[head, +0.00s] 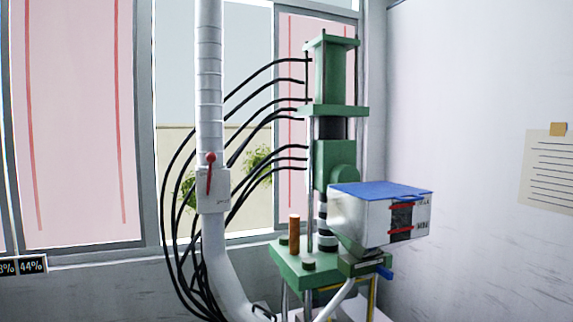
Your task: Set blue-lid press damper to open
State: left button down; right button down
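A green press (335,165) stands right of the middle, with a white box (362,222) under a blue lid (380,190) on its front. The box front has a dark panel with red bars and small markings that I cannot read. Left of the press, a white vertical duct (209,90) carries a pale damper housing (216,200). A red damper lever (210,175) is on the housing. It stands nearly vertical, in line with the duct, with its round red end at the top. The small marking on the housing is unreadable. Neither gripper shows in the head view.
Several black hoses (180,150) curve from the press down behind and beside the duct. An orange-brown cylinder (294,235) stands on the green press base (300,265). A dark percent readout (32,265) is at the lower left. A paper notice (548,170) hangs on the right wall.

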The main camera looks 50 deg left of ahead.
aim_at(210, 156)
jog(key=z, duration=0.05)
jog(key=i, duration=0.85)
jog(key=u, duration=1.75)
